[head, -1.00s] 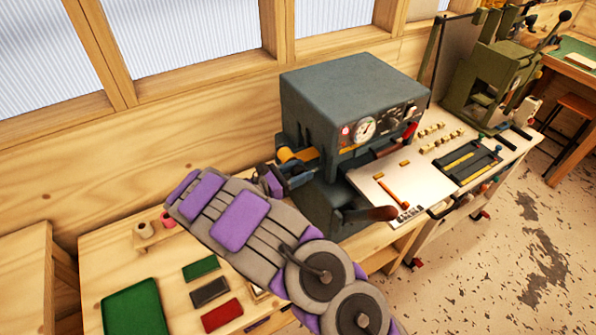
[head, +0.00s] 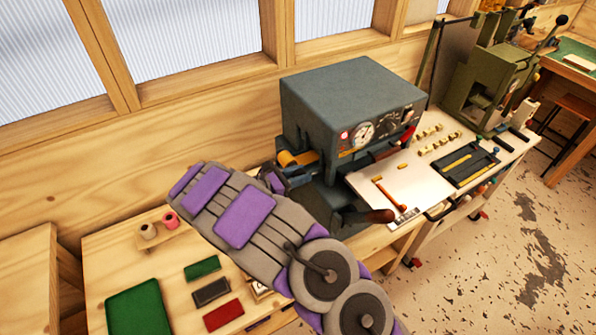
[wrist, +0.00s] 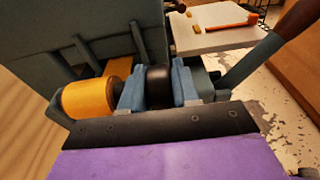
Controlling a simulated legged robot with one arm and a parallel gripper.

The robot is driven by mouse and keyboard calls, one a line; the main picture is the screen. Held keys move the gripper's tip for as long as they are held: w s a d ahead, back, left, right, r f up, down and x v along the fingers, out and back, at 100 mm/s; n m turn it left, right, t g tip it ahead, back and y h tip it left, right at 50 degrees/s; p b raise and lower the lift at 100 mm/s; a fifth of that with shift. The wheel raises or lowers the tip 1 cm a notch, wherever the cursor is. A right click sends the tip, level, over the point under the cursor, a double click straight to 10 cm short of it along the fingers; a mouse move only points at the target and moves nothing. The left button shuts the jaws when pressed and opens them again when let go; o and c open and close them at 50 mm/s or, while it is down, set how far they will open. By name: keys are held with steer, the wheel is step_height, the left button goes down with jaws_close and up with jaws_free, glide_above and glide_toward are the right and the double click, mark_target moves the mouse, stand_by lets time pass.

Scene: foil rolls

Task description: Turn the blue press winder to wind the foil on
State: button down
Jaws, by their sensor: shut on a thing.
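The grey foil press (head: 335,110) stands on the bench against the wooden wall. A gold foil roll (head: 298,158) sits on its left side, and it shows large in the wrist view (wrist: 90,97). The blue winder (wrist: 184,80) is just right of the roll, beside a black round part (wrist: 158,80). My gripper (head: 274,178) is at the press's left side, shut on the winder. My arm hides much of this spot in the head view. In the wrist view my gripper (wrist: 160,98) reaches the winder from below; its exact finger contact is hard to make out.
A dark-handled lever (head: 375,215) sticks out at the press's front. A white plate (head: 398,185) lies to its right. Small spools (head: 170,220) and green, grey and red pads (head: 223,315) lie on the left bench. A green machine (head: 490,85) stands farther right.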

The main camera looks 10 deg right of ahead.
steer(key=y+p, duration=0.1)
steer(key=p, duration=0.1)
steer(key=r+y+p, duration=0.1)
steer(key=shift+w+d+g+y+p, duration=0.15)
steer(key=shift+g+y+p, duration=0.15)
steer(key=shift+g+p, duration=0.1)
steer(key=g+y+p, duration=0.1)
steer(key=y+p, duration=0.2)
steer(key=p, duration=0.2)
steer(key=shift+d, duration=0.15)
steer(key=y+p, duration=0.1)
steer(key=p, duration=0.2)
steer(key=g+y+p, duration=0.1)
steer(key=y+p, duration=0.1)
steer(key=p, duration=0.1)
steer(key=shift+f+y, duration=0.2)
steer(key=shift+y, duration=0.1)
steer(key=y+p, duration=0.1)
steer(key=p, duration=0.1)
steer(key=y+p, duration=0.1)
steer(key=shift+w+d+f+g+p, duration=0.1)
steer(key=shift+d+f+g+p, duration=0.05)
steer(key=shift+f+g+p, duration=0.25)
steer(key=c, duration=1.2)
jaws_free()
steer(key=shift+f, duration=0.1)
steer(key=shift+o, duration=1.3)
steer(key=shift+w+d+f, duration=0.1)
steer(key=shift+w+f, duration=0.05)
steer(key=shift+s, duration=0.2)
